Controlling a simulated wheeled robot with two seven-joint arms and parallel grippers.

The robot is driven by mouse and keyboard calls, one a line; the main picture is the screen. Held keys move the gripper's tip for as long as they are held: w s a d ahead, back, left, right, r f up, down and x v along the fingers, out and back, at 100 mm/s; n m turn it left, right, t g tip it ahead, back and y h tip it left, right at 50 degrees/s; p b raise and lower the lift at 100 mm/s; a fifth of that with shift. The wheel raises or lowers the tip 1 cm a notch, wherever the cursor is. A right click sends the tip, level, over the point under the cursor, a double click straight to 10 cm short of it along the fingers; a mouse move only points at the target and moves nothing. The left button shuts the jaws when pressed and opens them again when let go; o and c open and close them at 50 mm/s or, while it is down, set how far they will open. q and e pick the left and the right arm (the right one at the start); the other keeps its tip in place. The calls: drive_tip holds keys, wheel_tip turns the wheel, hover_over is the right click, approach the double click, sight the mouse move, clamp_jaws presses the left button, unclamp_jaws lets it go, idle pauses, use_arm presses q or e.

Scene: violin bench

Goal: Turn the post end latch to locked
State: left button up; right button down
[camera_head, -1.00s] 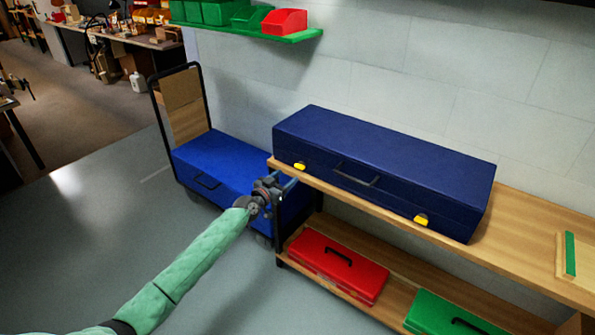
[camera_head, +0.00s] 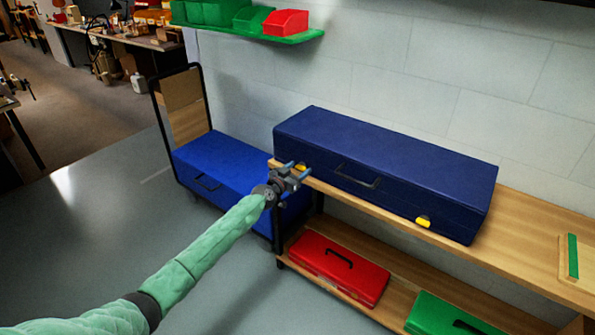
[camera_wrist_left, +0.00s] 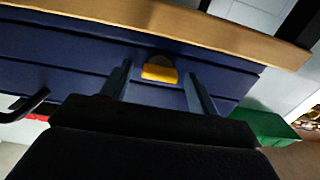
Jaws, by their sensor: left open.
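The navy violin case (camera_head: 390,165) lies closed on the wooden bench, with a black handle (camera_head: 357,175) on its front. One yellow latch (camera_head: 301,167) is at its left end, partly hidden behind my left gripper (camera_head: 298,172). The other yellow latch (camera_head: 423,222) is near its right end. In the left wrist view, a yellow latch (camera_wrist_left: 160,73) sits on the case front, between and beyond the two fingers of my open left gripper (camera_wrist_left: 158,88). The fingers look apart from the latch. My right gripper is not in view.
The wooden bench (camera_head: 520,232) has a lower shelf with a red case (camera_head: 338,268) and a green case (camera_head: 450,318). A trolley with a blue case (camera_head: 228,165) stands at the left. A green wall shelf with bins (camera_head: 285,22) hangs above.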

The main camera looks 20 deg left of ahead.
use_arm(q)
drive_tip(key=c, duration=1)
